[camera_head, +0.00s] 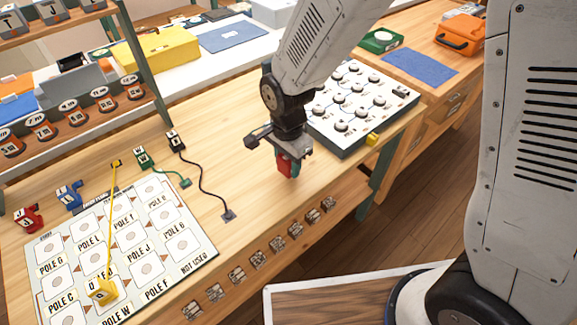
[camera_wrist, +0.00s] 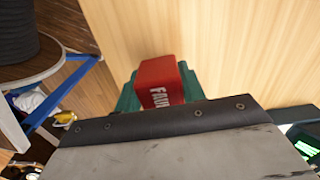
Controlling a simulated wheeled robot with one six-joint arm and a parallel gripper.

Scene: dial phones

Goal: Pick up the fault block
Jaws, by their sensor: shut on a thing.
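The fault block (camera_wrist: 163,80) is a red block with white lettering, partly readable as "FAU". In the head view the red block (camera_head: 284,166) sits between the jaws of my gripper (camera_head: 288,165), over the wooden bench. My gripper is shut on it. In the wrist view the green finger pads (camera_wrist: 160,92) show on both sides of the block, and the dark wrist edge hides its lower part. I cannot tell whether the block touches the bench top.
A panel with several knobs (camera_head: 350,105) stands just right of my gripper, with a yellow piece (camera_head: 372,139) at its edge. A labelled pole board (camera_head: 190,247) lies at left, with a yellow plug (camera_head: 102,291) on it. Black and green cords lie between. Bench wood (camera_head: 245,175) near my gripper is clear.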

